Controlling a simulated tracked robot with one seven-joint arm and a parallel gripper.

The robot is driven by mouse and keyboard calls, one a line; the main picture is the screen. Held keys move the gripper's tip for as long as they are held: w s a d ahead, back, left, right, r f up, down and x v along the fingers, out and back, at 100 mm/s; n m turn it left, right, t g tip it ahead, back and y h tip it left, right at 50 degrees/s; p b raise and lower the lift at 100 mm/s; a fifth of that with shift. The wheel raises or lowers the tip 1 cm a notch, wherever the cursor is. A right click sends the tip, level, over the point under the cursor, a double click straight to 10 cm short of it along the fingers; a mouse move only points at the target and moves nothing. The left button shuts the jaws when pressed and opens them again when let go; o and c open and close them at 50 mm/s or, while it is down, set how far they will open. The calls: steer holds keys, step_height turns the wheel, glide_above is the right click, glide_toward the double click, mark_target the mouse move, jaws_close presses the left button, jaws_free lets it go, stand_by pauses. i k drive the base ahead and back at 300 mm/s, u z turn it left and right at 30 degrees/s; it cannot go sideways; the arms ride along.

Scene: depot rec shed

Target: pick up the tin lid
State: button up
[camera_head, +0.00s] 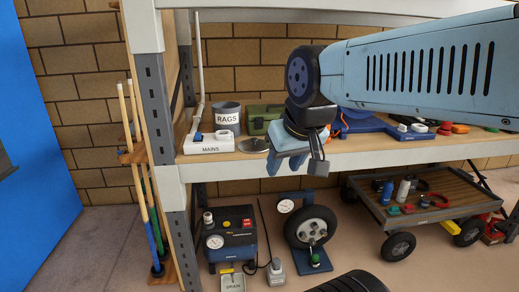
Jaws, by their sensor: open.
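A flat, round grey disc, which looks like the tin lid (253,146), lies on the wooden shelf near its front edge. It is right of the white MAINS box and in front of the green box. My gripper (296,166) hangs at the shelf's front edge, just right of the lid in the picture. Its jaws are open and nothing shows between them. It appears apart from the lid, but the depth between them is hard to tell.
A grey RAGS tin (227,118), a white MAINS box (207,145) with an upright pipe, and a green box (262,118) stand around the lid. Blue tools (370,123) lie to the right. A grey shelf post (158,110) rises at left. A cart (425,200) stands below.

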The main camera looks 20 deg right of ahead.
mark_target(252, 145)
steer(key=u, duration=0.2)
steer(key=i, duration=0.95)
steer(key=z, duration=0.1)
